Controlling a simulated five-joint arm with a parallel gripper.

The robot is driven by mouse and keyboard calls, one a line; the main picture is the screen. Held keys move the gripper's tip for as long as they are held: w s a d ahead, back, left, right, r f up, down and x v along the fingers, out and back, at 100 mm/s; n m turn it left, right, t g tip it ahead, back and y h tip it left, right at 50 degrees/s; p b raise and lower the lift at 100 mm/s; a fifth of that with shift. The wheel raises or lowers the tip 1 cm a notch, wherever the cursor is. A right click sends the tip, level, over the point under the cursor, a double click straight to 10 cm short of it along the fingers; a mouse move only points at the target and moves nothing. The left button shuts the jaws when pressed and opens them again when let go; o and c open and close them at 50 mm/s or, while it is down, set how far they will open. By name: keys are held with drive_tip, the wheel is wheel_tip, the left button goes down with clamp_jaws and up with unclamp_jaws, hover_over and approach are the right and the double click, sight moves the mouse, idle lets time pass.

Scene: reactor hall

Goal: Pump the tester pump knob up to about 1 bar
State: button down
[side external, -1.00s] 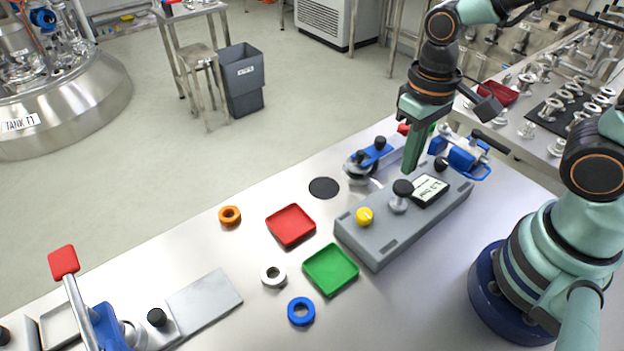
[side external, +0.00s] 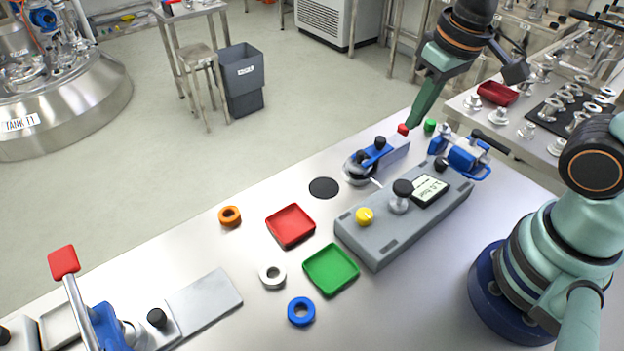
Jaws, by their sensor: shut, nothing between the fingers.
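The grey tester (side external: 385,236) lies on the steel bench. Its black pump knob (side external: 402,188) stands upright on a metal collar, beside a small display (side external: 430,190). The display's tilted digits are small and seem to read about 1.0 bar. A yellow knob (side external: 365,216) sits on the near left end of the tester. My gripper (side external: 413,124) is shut and empty. It is raised behind the tester, apart from the pump knob, and its tip shows just beside a red cap.
A blue-handled clamp (side external: 378,152) and a blue valve device (side external: 462,155) stand behind the tester. A red tray (side external: 291,225), a green tray (side external: 331,269) and several rings lie to the left. A blue lever device (side external: 106,328) stands at the near left.

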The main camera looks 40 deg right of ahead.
drive_tip(key=d+r+t, duration=0.1)
drive_tip(key=w+d+r+t, duration=0.1)
drive_tip(key=r, duration=0.1)
drive_tip(key=d+r+t, duration=0.1)
drive_tip(key=shift+w+d+r, duration=0.15)
drive_tip(key=shift+w+r, duration=0.1)
drive_tip(key=shift+w, duration=0.1)
idle(1.2)
